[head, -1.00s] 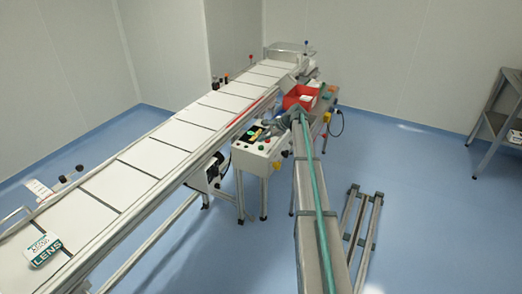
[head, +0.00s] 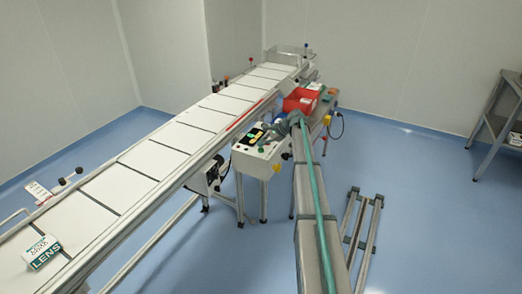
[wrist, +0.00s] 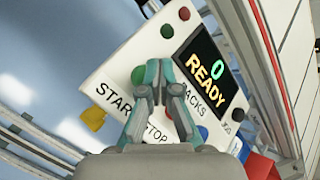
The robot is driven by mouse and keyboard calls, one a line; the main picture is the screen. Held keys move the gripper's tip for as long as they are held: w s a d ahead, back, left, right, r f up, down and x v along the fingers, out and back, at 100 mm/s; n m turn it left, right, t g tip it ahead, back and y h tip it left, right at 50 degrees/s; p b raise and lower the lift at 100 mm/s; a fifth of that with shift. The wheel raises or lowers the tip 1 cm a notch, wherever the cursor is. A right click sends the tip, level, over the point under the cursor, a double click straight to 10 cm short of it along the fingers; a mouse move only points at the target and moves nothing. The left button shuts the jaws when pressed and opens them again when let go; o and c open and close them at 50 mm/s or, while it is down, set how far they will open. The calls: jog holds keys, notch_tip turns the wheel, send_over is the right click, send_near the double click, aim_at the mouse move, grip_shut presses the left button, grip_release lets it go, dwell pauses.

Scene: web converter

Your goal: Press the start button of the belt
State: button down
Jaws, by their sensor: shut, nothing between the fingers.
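A green button (wrist: 138,75) sits above the START label (wrist: 113,99), partly covered by my left finger. The STOP label (wrist: 156,133) shows between my fingers; its button is not visible. My gripper (wrist: 158,67) is shut and empty, in front of the panel, its tips just right of the green button; contact cannot be told. In the head view, the control box (head: 249,161) stands beside the belt (head: 152,157), with my gripper (head: 268,131) over it.
A white and green LENS pack (head: 43,252) lies on the near end of the belt. A red bin (head: 300,99) stands behind the box. A yellow knob (wrist: 93,118) sticks out from the box's edge. A low rack (head: 362,230) stands on the floor at right.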

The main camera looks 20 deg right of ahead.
jog(key=shift+f, duration=0.1)
dwell(0.6)
jog(key=shift+f, duration=0.35)
